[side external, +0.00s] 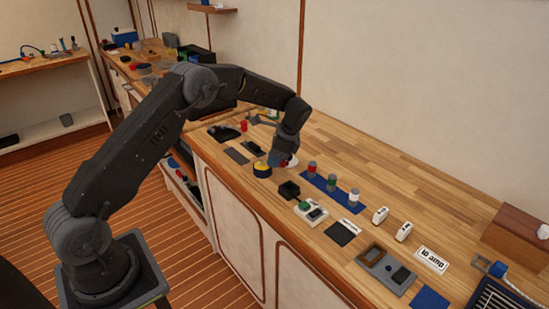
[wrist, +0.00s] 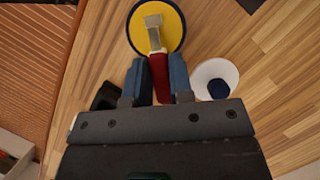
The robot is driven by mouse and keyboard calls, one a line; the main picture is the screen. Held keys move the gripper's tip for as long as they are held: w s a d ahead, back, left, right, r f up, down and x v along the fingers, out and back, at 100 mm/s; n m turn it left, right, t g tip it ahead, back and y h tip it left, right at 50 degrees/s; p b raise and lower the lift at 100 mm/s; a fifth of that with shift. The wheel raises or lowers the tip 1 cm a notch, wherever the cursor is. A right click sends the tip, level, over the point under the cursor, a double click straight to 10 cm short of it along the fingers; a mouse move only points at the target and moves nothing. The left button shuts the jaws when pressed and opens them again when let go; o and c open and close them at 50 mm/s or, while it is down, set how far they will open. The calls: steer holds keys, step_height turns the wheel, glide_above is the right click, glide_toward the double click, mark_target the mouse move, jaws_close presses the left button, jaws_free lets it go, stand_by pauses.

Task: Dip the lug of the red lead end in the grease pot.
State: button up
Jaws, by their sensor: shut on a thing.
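My gripper (wrist: 155,72) is shut on the red lead end (wrist: 159,80), between its two blue fingers in the wrist view. The grey metal lug (wrist: 153,30) points away from the fingers, over the round yellow face of a blue-rimmed pot (wrist: 172,32), which looks like the grease pot. I cannot tell whether the lug touches what is inside. In the side view my gripper (side external: 279,158) is low over the bench, right beside the yellow and dark pot (side external: 262,170). The lead end is hidden there.
A white dish with a dark blue centre (wrist: 217,86) stands close to the right finger. A black block (side external: 289,190) and a blue strip with several small jars (side external: 331,190) lie to the right on the bench (side external: 375,165). The bench behind them is clear.

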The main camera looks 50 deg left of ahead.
steer(key=shift+f, duration=0.1)
steer(key=shift+r, duration=3.55)
